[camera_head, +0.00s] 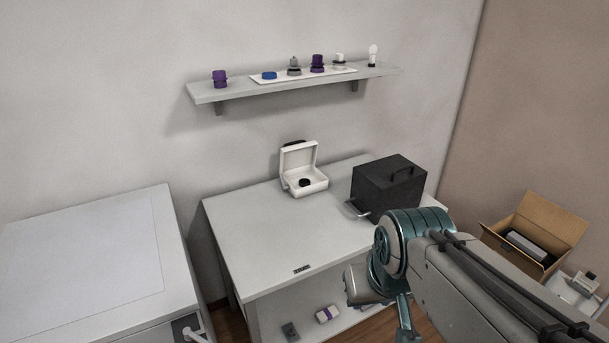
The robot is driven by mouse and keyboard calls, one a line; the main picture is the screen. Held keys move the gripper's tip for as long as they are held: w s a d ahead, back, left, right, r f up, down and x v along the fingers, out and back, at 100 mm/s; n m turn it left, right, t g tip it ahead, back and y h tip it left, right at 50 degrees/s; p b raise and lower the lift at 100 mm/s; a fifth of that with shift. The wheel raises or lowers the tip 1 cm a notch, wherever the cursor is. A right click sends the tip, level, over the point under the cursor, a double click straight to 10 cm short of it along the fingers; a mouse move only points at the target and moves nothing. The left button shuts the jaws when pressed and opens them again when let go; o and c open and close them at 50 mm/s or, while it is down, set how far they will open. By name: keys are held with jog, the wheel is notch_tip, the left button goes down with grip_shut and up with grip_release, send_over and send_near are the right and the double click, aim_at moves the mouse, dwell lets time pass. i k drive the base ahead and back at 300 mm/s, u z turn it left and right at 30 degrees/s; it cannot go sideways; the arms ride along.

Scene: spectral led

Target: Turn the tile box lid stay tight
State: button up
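A small white box (307,187) stands open near the back of the grey-white table; I take it for the tile box. Its lid (299,155) is raised and leans back toward the wall. A dark round piece (304,182) shows inside the box. A small dark part shows at the box's left side, too small to tell whether it is the lid stay. My arm comes in from the lower right and bends down in front of the table, to the right of and nearer than the box. My gripper's fingers do not show.
A black case (387,188) with a top handle stands right of the white box. A wall shelf (220,95) holds several small knobs and parts. A lower shelf (360,318) holds small items. An open cardboard box (550,224) stands at right. The table's left front is mostly clear.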

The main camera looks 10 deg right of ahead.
aim_at(284, 188)
jog(key=z, duration=0.6)
jog(key=i, duration=0.75)
jog(key=u, duration=1.35)
jog(key=i, duration=0.5)
